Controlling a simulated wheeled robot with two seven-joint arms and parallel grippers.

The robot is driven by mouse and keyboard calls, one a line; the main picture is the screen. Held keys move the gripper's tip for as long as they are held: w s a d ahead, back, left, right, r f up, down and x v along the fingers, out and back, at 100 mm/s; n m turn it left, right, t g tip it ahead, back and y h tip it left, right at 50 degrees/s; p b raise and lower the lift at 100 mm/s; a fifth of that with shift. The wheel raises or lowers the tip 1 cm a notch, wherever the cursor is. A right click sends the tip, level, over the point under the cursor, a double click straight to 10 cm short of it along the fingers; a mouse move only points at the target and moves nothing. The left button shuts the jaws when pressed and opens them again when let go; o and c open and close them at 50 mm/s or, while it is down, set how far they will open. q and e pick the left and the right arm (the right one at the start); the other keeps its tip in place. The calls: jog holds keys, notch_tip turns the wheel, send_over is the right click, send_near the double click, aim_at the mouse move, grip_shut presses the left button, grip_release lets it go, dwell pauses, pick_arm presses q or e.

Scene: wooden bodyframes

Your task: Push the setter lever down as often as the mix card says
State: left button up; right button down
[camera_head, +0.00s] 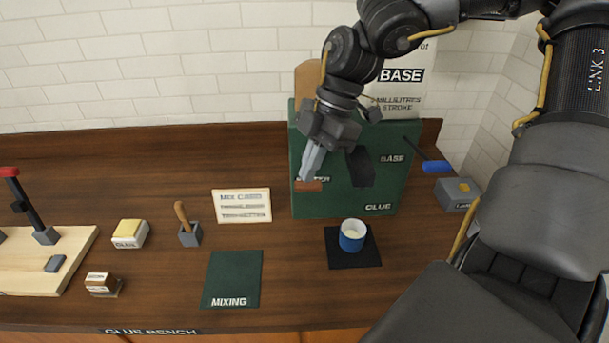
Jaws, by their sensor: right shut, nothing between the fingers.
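A green dispenser box (338,195) stands at the back, marked BASE and GLUE, with another label partly hidden by my arm. A small reddish-brown lever handle (308,186) shows at its front left; I take it as the setter lever. My right gripper (307,174) is shut and empty, pointing down with its tips just above this handle; I cannot tell if they touch. A lever with a blue handle (436,167) sticks out at the box's right. The mix card (241,205) lies left of the box; its smaller lines are unreadable. My left gripper is out of view.
A blue cup (352,236) with pale contents stands on a black pad (371,257) before the box. A green MIXING mat (232,278), a brush in a holder (189,234), a yellow-topped block (129,233) and a wooden board (70,248) lie to the left. A grey block (456,194) is at right.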

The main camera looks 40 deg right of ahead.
aim_at(310, 184)
jog(key=shift+f+b, duration=2.35)
jog(key=shift+f, duration=0.4)
jog(key=shift+r, duration=0.1)
jog(key=shift+r+p, duration=2.05)
jog(key=shift+r, duration=1)
jog(key=shift+r+p, duration=1.7)
jog(key=shift+r, duration=0.85)
